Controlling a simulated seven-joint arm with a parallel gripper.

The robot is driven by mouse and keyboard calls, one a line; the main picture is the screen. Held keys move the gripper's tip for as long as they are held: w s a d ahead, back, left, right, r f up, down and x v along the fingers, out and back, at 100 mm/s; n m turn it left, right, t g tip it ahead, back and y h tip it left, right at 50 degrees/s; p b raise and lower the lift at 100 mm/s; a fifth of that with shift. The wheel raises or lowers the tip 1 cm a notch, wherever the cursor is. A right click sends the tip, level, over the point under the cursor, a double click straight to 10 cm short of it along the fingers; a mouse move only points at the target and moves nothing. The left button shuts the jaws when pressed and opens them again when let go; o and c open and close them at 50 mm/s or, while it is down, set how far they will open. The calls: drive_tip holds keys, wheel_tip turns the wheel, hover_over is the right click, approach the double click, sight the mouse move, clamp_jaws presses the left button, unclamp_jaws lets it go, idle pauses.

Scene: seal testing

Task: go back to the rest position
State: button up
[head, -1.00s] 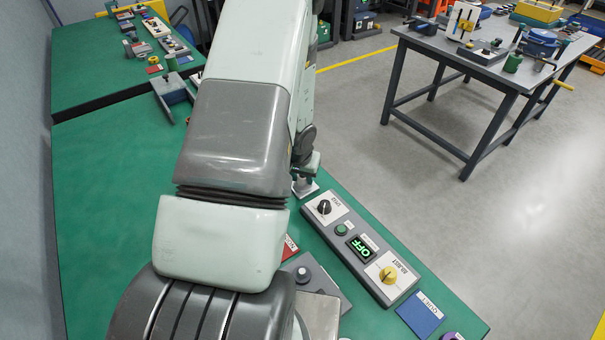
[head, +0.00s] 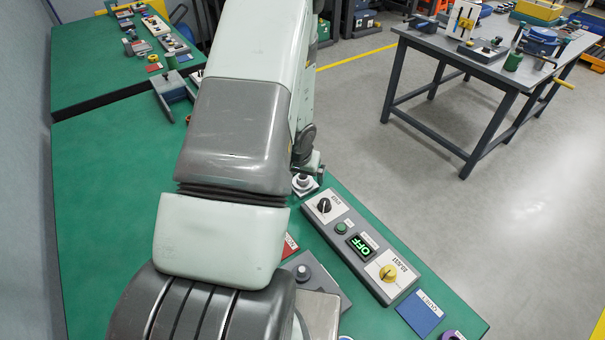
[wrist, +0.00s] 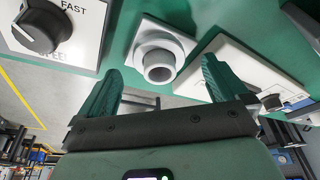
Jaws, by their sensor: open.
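My gripper (wrist: 160,66) is open, its two green fingers spread with nothing between them. In the wrist view a white round hollow fitting on a square base (wrist: 158,60) lies beyond the fingertips, apart from them. The same fitting (head: 304,184) shows in the head view on the green bench, just below my gripper (head: 310,170). My arm hides most of the gripper in the head view.
A grey control box (head: 362,249) with a black knob, a green button, an OFF display and a yellow knob stands beside the fitting. A blue card (head: 420,313) lies near the bench's corner. The green bench (head: 110,200) is clear at left. A grey table (head: 440,55) stands across the floor.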

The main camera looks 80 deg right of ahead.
drive_tip(key=shift+r, duration=0.1)
drive_tip(key=shift+v, duration=2.65)
drive_tip(key=shift+a, duration=0.1)
